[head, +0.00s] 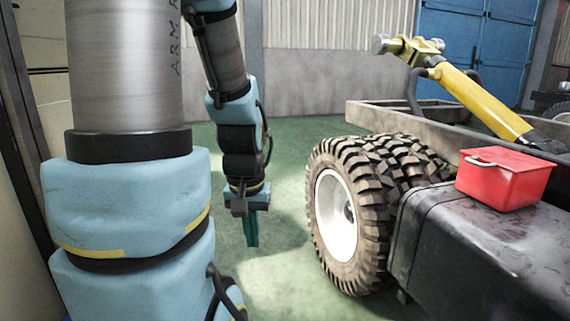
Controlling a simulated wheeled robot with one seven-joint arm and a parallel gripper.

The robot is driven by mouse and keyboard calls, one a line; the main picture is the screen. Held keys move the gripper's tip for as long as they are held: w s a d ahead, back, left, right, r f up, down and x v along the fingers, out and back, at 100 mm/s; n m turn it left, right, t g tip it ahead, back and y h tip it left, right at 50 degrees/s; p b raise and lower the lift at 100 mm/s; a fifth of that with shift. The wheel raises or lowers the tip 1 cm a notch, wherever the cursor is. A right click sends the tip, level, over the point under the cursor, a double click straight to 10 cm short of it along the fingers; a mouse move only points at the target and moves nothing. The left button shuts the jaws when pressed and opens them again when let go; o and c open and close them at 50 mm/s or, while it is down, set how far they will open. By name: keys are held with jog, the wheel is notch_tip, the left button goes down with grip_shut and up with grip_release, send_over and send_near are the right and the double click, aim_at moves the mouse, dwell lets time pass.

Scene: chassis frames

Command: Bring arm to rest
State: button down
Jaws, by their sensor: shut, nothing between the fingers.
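My arm hangs down in the left half of the head view, with its large grey and blue links close to the camera. My gripper (251,232) points downward over the green floor, left of the big wheel and apart from it. Its teal fingers are shut with nothing between them.
A chassis frame (385,112) stands at right with chunky double tyres (335,212) and a black tank (480,240). A red box (503,180) sits on the tank. A yellow cylinder (480,103) rises behind. Green floor (285,275) is clear around my gripper. Blue doors (475,45) stand behind.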

notch_tip(320, 180, up, 32)
jog(key=p, duration=3)
jog(key=shift+r, duration=0.2)
